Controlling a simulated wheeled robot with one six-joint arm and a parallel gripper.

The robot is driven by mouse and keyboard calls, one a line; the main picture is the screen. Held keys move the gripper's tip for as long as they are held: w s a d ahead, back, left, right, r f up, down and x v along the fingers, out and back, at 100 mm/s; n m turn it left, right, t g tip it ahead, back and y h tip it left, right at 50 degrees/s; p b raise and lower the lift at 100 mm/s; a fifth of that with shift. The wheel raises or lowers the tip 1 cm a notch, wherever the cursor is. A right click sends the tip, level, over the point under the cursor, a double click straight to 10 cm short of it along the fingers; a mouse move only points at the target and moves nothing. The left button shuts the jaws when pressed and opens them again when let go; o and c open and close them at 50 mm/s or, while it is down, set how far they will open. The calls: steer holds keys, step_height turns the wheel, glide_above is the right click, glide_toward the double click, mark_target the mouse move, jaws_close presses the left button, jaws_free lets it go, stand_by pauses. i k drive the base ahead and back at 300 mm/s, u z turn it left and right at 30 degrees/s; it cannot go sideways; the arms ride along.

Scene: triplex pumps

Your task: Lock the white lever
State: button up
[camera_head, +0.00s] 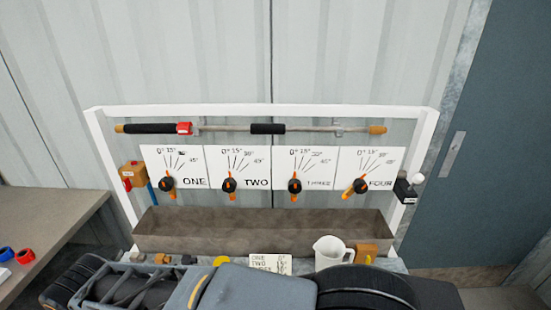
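The white lever (417,178) shows as a white round knob at the right end of the white frame. It sits at the upper right of a small black box (403,187) with a white label below. The knob is small in view, and I cannot tell whether the lever is locked. No gripper fingers can be made out. Parts of my own grey and black arm fill the bottom of the picture, well below and to the left of the lever.
A white frame (432,125) holds a lance (220,128), four numbered dial panels with orange-handled knobs, and a brown trough (210,238). A white jug (328,252) stands in front. A table (40,225) is at left, a grey door (500,150) at right.

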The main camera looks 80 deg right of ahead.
mark_target(418, 178)
steer(key=z, duration=4)
steer(key=k, duration=0.5)
steer(key=u, duration=0.95)
steer(key=i, duration=0.65)
steer(key=z, duration=0.9)
